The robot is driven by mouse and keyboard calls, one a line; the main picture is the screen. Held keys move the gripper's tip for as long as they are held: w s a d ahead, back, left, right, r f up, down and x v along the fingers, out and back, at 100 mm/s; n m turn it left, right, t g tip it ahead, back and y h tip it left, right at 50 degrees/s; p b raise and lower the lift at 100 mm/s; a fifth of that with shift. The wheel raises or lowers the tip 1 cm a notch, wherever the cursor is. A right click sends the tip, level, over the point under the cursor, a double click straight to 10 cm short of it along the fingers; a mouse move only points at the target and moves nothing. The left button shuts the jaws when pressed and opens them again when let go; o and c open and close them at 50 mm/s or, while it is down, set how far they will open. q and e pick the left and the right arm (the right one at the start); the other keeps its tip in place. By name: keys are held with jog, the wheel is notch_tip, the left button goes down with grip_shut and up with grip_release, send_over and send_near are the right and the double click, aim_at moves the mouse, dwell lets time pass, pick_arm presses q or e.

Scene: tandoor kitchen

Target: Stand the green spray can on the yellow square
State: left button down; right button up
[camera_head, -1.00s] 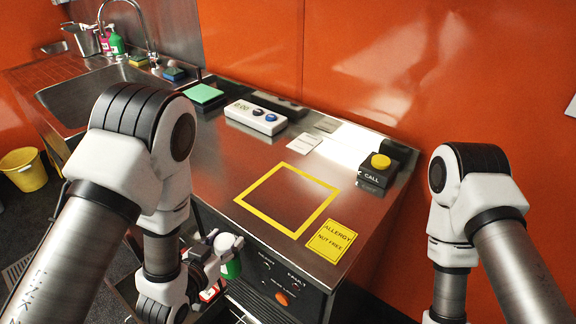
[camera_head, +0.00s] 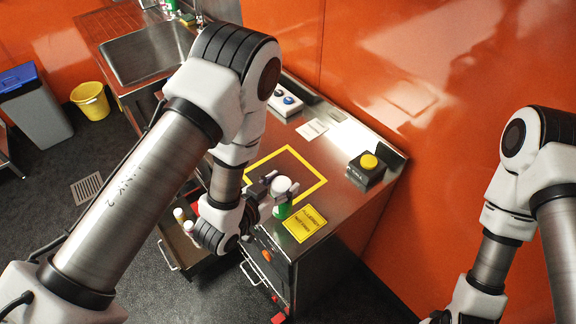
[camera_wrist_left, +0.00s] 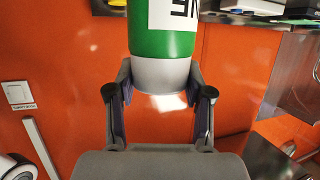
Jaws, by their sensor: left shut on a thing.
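The green spray can (camera_head: 282,211) has a white cap and is in my left gripper (camera_head: 272,190). In the left wrist view the can (camera_wrist_left: 165,42) shows a green body with a white label, and the fingers (camera_wrist_left: 163,88) are shut around its pale cap end. My right gripper (camera_head: 440,317) barely shows at the bottom edge.
A yellow allergy card (camera_head: 305,223) lies just right of the can. A call box with a yellow button (camera_head: 367,168) stands farther back. An open drawer (camera_head: 187,262) with white-topped items is below, left of the counter front. The square's inside looks clear.

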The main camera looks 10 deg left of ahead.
pick_arm(q)
jog(key=w+a+f+b, duration=0.1)
jog(key=w+a+f, duration=0.1)
jog(key=w, duration=0.3)
jog(key=w+a+f+b, duration=0.2)
jog(key=w+a+f, duration=0.1)
jog(key=w, duration=0.3)
jog(key=shift+a, duration=0.7)
jog(key=shift+c, duration=2.3)
grip_release()
jog(key=shift+a, duration=0.1)
pick_arm(e)
jog(key=f, duration=0.1)
jog(key=a+f, duration=0.1)
jog(key=f, duration=0.1)
jog(key=shift+a+f, duration=0.1)
jog(key=shift+f, duration=0.2)
